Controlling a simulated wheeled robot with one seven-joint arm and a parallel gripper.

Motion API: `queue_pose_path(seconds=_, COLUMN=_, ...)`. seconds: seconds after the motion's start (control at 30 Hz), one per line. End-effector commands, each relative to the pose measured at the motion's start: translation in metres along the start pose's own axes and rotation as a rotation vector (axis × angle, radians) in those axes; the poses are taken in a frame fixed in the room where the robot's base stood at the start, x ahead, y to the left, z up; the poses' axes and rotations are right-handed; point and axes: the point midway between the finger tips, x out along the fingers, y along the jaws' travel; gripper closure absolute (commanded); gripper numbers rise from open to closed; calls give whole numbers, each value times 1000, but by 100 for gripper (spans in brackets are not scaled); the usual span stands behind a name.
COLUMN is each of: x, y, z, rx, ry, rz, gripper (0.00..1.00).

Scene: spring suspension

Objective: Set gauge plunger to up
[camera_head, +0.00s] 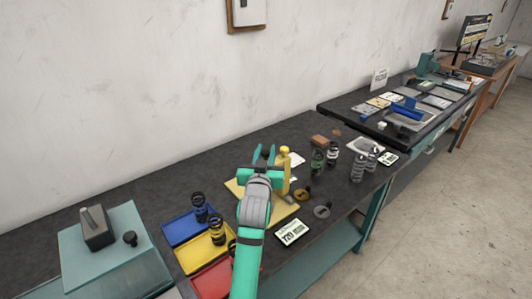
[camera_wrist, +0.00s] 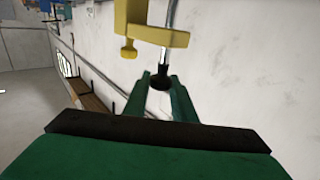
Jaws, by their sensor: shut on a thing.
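The yellow gauge (camera_head: 284,167) stands on a yellowish base board (camera_head: 285,209) on the dark bench, just right of my gripper (camera_head: 264,152). In the wrist view the yellow gauge frame (camera_wrist: 150,35) is at the top. The gauge plunger (camera_wrist: 171,22) shows there as a thin metal rod with a black knob at its end. My green gripper (camera_wrist: 162,77) is shut on the plunger at this black knob, which sits between its fingertips. In the head view my gripper and arm hide the plunger and part of the board.
Blue (camera_head: 184,229), yellow (camera_head: 196,253) and red (camera_head: 212,279) trays lie left of my arm, with dark springs in the first two. A number card (camera_head: 292,232) is at the front edge. A teal fixture (camera_head: 110,235) is far left.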

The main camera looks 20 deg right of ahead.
Motion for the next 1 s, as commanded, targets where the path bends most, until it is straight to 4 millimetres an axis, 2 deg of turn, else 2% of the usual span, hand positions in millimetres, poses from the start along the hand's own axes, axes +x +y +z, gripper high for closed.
queue_pose_path(seconds=0.23, x=0, y=1, z=-36, rx=1, ry=5, rz=2, gripper=100)
queue_pose_path(seconds=0.5, x=-1, y=0, z=-39, rx=1, ry=6, rz=1, gripper=100)
queue_pose_path(seconds=0.53, x=-1, y=0, z=-39, rx=1, ry=7, rz=1, gripper=71)
queue_pose_path(seconds=0.6, x=-1, y=0, z=-39, rx=1, ry=7, rz=1, gripper=57)
queue_pose_path(seconds=0.87, x=-1, y=-1, z=-37, rx=0, ry=3, rz=-1, gripper=57)
queue_pose_path(seconds=1.0, x=-7, y=-1, z=-36, rx=0, ry=2, rz=-1, gripper=57)
